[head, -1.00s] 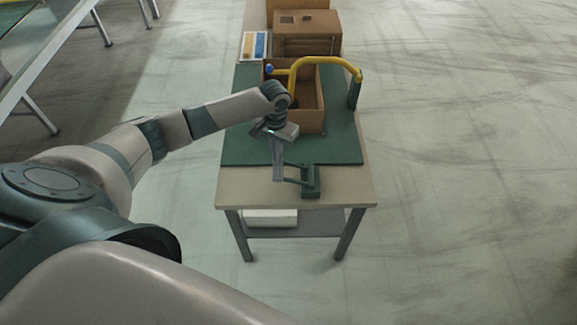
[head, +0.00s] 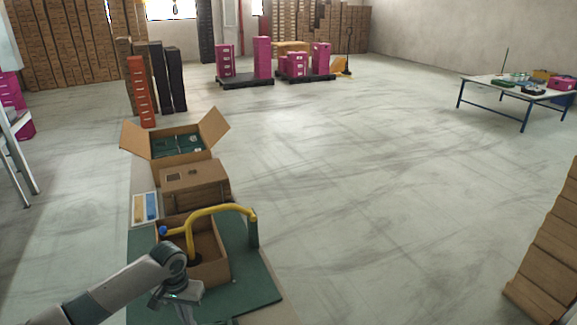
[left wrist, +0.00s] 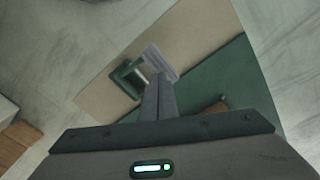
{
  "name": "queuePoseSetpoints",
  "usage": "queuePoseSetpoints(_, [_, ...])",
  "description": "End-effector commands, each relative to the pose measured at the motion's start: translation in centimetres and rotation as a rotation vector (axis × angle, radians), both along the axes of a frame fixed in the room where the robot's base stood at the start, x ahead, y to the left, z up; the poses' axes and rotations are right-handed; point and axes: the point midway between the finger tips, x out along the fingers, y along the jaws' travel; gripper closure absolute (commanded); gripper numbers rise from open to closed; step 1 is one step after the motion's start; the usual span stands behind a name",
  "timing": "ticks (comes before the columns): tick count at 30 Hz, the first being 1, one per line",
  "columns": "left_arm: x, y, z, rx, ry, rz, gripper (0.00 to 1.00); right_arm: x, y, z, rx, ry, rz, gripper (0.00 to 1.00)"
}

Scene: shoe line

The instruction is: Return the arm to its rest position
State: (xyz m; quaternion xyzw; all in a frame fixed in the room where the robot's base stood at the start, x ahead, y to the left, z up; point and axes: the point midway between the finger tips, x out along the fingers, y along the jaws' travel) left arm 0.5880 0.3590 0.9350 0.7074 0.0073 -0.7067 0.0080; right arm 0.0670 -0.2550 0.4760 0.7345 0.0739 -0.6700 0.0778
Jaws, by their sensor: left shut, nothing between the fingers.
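My left arm comes in from the lower left in the head view. Its gripper (head: 188,313) hangs by the near side of an open cardboard box (head: 222,268) on the bench. In the left wrist view, the fingers of my left gripper (left wrist: 159,82) are pressed together, with nothing held between them. They point towards a dark green frame-like tool (left wrist: 122,78) and a grey piece beside it, on the bare tan bench top (left wrist: 97,97). My right gripper is in no view.
A yellow curved tube (head: 222,208) arches over the open box on the green mat (head: 262,288).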

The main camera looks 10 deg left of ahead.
Motion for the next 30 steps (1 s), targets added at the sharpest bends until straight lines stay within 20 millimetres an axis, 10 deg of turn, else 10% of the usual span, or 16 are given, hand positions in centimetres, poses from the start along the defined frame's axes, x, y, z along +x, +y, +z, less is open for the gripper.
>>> queuePoseSetpoints(8, [-3.1,-5.0,-2.6,-0.037,-0.016,-0.113,1.00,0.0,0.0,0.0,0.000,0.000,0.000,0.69])
queuePoseSetpoints(21, [-14.3,-17.1,-5.6,-0.155,-0.158,-0.335,1.00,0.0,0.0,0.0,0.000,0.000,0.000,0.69])
queuePoseSetpoints(30, [-21.9,-19.1,-4.1,-0.160,-0.266,-0.326,1.00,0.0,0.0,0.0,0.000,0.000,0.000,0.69])
